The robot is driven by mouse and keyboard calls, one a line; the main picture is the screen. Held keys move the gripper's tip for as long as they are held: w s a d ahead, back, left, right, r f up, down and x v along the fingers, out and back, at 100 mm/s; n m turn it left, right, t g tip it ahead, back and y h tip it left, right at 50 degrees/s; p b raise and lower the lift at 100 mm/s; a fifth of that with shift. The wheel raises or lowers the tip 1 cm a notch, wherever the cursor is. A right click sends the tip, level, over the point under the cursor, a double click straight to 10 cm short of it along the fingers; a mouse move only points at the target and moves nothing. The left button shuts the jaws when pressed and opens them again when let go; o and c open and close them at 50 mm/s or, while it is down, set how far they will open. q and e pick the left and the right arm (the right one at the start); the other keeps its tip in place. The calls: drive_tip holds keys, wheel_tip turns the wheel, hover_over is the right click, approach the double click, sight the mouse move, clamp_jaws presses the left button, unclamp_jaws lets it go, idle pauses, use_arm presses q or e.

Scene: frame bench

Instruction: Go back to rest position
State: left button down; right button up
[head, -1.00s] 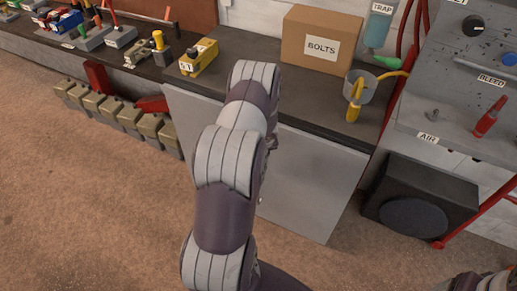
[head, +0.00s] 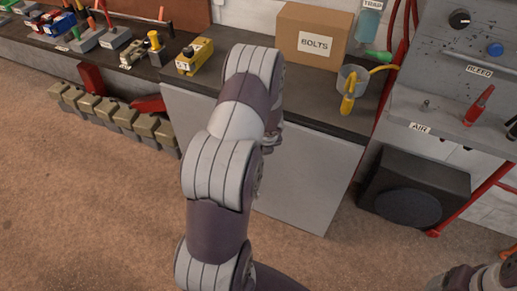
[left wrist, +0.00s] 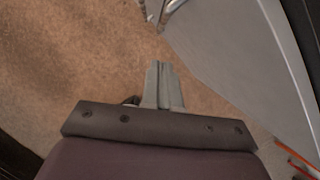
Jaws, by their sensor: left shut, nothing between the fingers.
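My left gripper (left wrist: 163,80) shows in the left wrist view with its two pale grey fingers together and nothing between them. It is over the brown floor, beside a grey panel edge. In the head view my left arm rises through the middle in front of the workbench (head: 310,185), and its gripper is hidden behind the arm links. Part of my other arm shows at the lower right corner of the head view, but its gripper is out of the picture.
On the bench stand a BOLTS box (head: 313,42), a grey cup (head: 352,78) with a yellow-handled tool, and a yellow block (head: 195,57). A grey panel (head: 480,55) with knobs and a red lever is at right. A black box (head: 415,188) sits below it. Open floor (head: 90,220) lies left.

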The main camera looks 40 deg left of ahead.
use_arm(q)
drive_tip(key=s+d+r+n+h+p, duration=0.1)
drive_tip(key=s+d+r+n, duration=0.6)
drive_tip(key=d+r+n, duration=0.2)
drive_tip(key=s+d+r+n+g+h+p, duration=0.1)
drive_tip(key=s+d+r+n+h, duration=0.1)
drive_tip(key=s+d+r+n, duration=0.6)
drive_tip(key=d+r+n, duration=0.1)
drive_tip(key=d+n, duration=0.4)
drive_tip(key=n, duration=0.2)
drive_tip(key=shift+s+d+r+n+h+p, duration=0.15)
drive_tip(key=shift+s+r+n+h+p, duration=0.15)
drive_tip(key=shift+n, duration=0.1)
use_arm(e)
drive_tip(key=r, duration=0.3)
drive_tip(key=shift+s+r, duration=0.1)
drive_tip(key=shift+s, duration=0.15)
drive_tip(key=shift+s, duration=0.1)
